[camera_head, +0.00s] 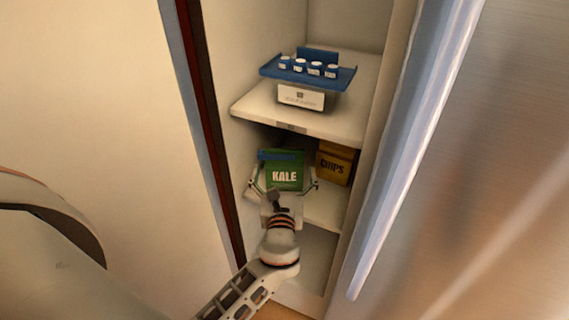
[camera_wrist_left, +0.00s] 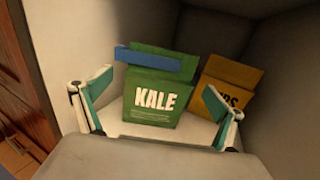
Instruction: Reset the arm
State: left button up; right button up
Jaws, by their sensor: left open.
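My left gripper (camera_head: 283,187) reaches into the middle shelf of a narrow cabinet. It also shows in the left wrist view (camera_wrist_left: 157,108), open, with its two fingers spread to either side of a green KALE box (camera_wrist_left: 155,97). Nothing is held between the fingers. The KALE box (camera_head: 284,172) stands upright on the shelf just beyond the gripper. A blue object (camera_wrist_left: 148,58) lies at the box's top. My right gripper is not in view.
A yellow CHIPS box (camera_head: 335,163) stands right of the KALE box on the same shelf. The shelf above holds a blue tray (camera_head: 341,78) with several small white-labelled items. Cabinet side walls closely flank the arm; a shiny metal panel (camera_head: 480,190) is at right.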

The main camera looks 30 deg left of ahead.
pick_arm(q)
jog(key=v, duration=0.8)
